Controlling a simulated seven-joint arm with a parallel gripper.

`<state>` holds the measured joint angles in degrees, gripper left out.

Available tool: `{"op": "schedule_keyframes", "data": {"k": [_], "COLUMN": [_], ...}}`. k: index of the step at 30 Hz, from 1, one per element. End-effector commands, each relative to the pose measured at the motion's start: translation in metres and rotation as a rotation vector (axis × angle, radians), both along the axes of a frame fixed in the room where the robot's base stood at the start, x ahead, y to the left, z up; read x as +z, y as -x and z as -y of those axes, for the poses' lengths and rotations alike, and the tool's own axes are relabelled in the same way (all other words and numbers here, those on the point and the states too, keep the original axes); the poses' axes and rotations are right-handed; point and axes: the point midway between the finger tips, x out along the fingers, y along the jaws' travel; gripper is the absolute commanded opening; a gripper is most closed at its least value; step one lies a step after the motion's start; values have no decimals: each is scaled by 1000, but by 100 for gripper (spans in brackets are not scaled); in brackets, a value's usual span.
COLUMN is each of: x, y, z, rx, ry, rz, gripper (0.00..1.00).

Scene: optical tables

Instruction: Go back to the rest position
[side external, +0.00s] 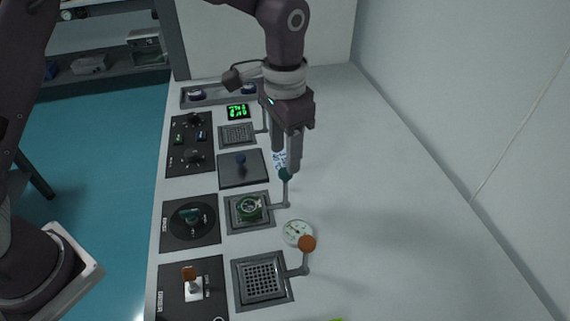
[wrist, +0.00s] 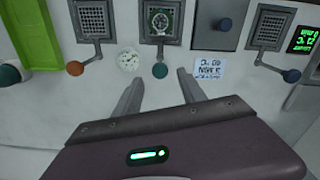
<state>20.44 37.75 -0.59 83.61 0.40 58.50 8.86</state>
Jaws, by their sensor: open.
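My gripper (side external: 286,163) hangs over the white table (side external: 400,220), fingers pointing down and apart. In the wrist view my gripper (wrist: 160,88) shows both fingers spread with nothing between them. A teal-knobbed lever (side external: 284,174) stands by the fingertips in the side view; its knob (wrist: 160,70) lies just beyond the gap between the fingers in the wrist view. I cannot tell whether a finger touches it.
A green part (side external: 250,207) sits on a grid plate. An orange-knobbed lever (side external: 306,243) and a round dial (side external: 298,232) stand nearer. Black panels with knobs (side external: 190,215) line the left edge. The table's right side is clear.

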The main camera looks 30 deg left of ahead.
Motion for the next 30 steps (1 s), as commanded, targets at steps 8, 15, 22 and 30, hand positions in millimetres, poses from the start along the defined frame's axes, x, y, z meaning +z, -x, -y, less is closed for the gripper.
{"op": "schedule_keyframes", "data": {"k": [8,15,22,30], "x": [14,44,144,142], "y": [0,10,113,236], "z": [0,-18,-103,-152], "rx": [0,41,261,474], "ry": [0,13,74,121], "rz": [0,39,239,441], "gripper": [48,48,48,48]}}
